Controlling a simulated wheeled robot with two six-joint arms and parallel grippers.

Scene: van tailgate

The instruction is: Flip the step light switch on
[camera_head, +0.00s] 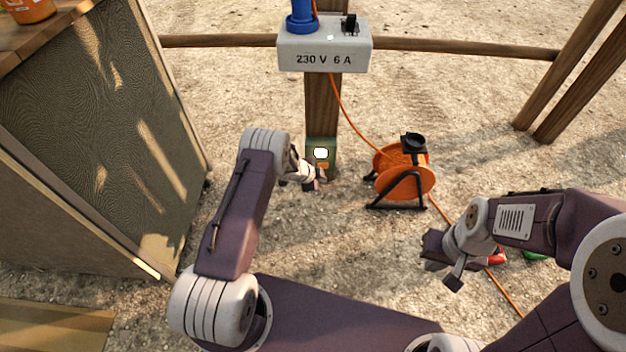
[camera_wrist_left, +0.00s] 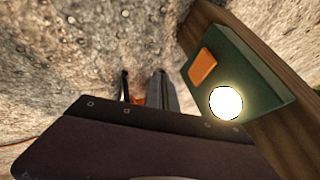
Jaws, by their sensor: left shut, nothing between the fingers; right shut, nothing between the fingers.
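The step light switch is a dark green box (camera_wrist_left: 262,88) on the wooden post (camera_head: 321,110). It has an orange rocker (camera_wrist_left: 203,67) and a round lamp (camera_wrist_left: 226,103) that glows bright white. In the head view the lit lamp (camera_head: 321,153) shows low on the post, with the orange rocker (camera_head: 323,166) just below it. My left gripper (camera_head: 314,184) is shut and empty, close below the switch; I cannot tell whether it touches the box. My right gripper (camera_head: 442,266) is shut and empty, well to the right, away from the post.
A grey socket box (camera_head: 324,58) marked 230 V 6 A, with a blue plug (camera_head: 301,18), sits higher on the post. An orange cable reel (camera_head: 405,172) stands right of the post, its cable trailing. A wooden cabinet (camera_head: 95,110) stands at left. Sandy ground lies between.

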